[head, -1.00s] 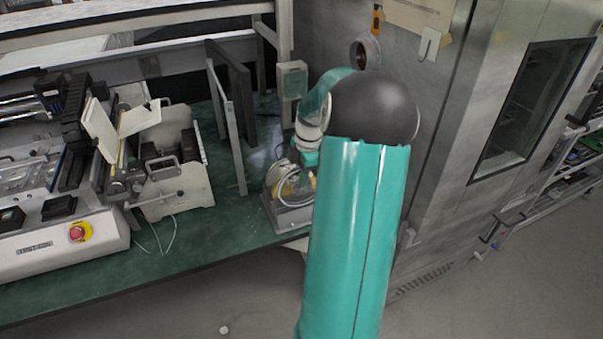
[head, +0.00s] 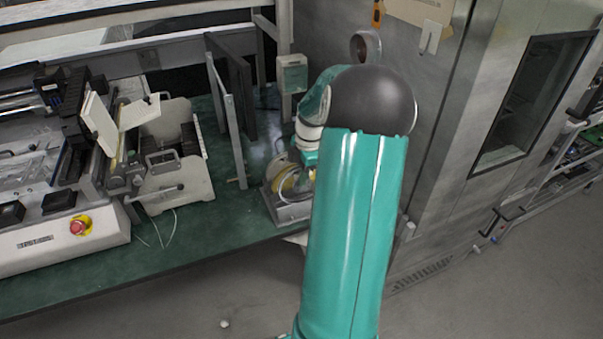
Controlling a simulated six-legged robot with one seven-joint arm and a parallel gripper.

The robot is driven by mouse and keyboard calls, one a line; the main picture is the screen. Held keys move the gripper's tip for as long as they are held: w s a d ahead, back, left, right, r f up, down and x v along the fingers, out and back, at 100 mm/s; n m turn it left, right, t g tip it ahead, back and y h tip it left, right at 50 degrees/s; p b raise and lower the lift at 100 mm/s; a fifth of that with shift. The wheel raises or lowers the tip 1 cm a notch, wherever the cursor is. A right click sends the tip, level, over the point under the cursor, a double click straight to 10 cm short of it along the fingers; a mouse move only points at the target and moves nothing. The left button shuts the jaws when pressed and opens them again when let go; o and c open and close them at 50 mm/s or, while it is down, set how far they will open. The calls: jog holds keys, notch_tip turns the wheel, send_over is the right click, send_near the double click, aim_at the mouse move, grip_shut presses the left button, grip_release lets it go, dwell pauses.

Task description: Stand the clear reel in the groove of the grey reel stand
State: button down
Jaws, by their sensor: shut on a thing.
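The clear reel (head: 284,181), with a pale yellow winding, is upright at the right end of the green bench. The grey reel stand (head: 292,213) is directly below it, on the bench near its front edge. My gripper (head: 304,163) reaches down at the reel's upper right and is shut on it. My arm hides the right side of the reel and stand, and the fingertips are hard to make out. I cannot tell whether the reel's lower rim is in the groove or just above it.
Dark upright panels (head: 232,88) stand left of the reel, with a grey box (head: 292,75) behind. A white machine with a red button (head: 77,227) fills the bench's left. A metal cabinet (head: 440,150) rises on the right. The bench front between machine and stand is clear.

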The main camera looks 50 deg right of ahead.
jog(key=shift+f, duration=0.55)
jog(key=shift+f, duration=0.3)
jog(key=shift+f, duration=0.55)
jog(key=shift+f, duration=0.3)
jog(key=c, duration=1)
grip_release()
jog(key=shift+c, duration=0.2)
